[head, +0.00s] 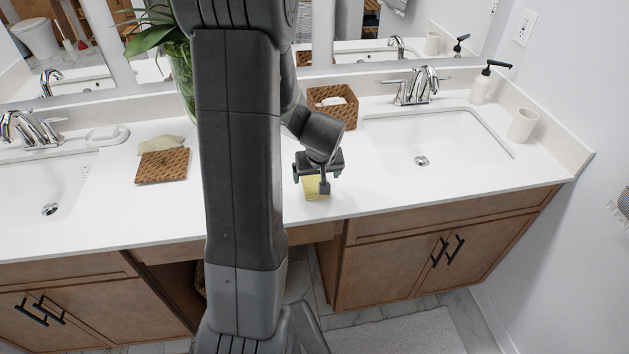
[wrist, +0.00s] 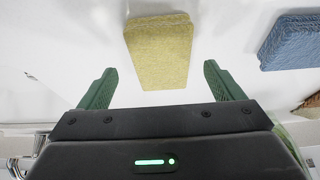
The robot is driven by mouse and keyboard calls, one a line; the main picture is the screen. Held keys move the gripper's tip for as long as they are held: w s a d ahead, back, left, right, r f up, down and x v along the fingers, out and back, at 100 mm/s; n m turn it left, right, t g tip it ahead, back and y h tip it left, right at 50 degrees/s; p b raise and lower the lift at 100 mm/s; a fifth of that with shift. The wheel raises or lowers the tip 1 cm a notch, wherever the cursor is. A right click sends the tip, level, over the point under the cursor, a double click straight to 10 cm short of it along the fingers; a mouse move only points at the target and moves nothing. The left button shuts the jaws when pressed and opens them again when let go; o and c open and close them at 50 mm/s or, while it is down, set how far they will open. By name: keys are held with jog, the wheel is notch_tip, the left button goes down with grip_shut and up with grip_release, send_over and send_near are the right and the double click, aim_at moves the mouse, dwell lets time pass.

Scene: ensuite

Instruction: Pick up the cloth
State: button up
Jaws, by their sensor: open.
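A yellow folded cloth (head: 316,188) lies flat on the white counter, left of the right basin. In the wrist view the yellow cloth (wrist: 158,48) shows between and beyond the green fingertips, with bare counter on both sides of it. My gripper (head: 311,178) is over it, pointing down, and partly covers it in the head view. The gripper (wrist: 160,70) is open and empty. I cannot tell the exact height of the fingertips above the cloth.
A blue folded cloth (wrist: 291,40) lies right of the yellow one in the wrist view. A woven basket (head: 333,108) stands behind my gripper. A woven mat (head: 162,166) lies farther left. The counter between the gripper and the right basin (head: 430,140) is clear.

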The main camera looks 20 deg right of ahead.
aim_at(315, 179)
jog(key=shift+p+x, duration=0.3)
jog(key=shift+x, duration=1.6)
jog(key=shift+w+a, duration=0.1)
jog(key=shift+w, duration=0.05)
jog(key=shift+c, duration=0.2)
jog(key=shift+r, duration=0.1)
jog(key=c, duration=1.1)
notch_tip(315, 179, up, 10)
jog(key=shift+b, duration=0.45)
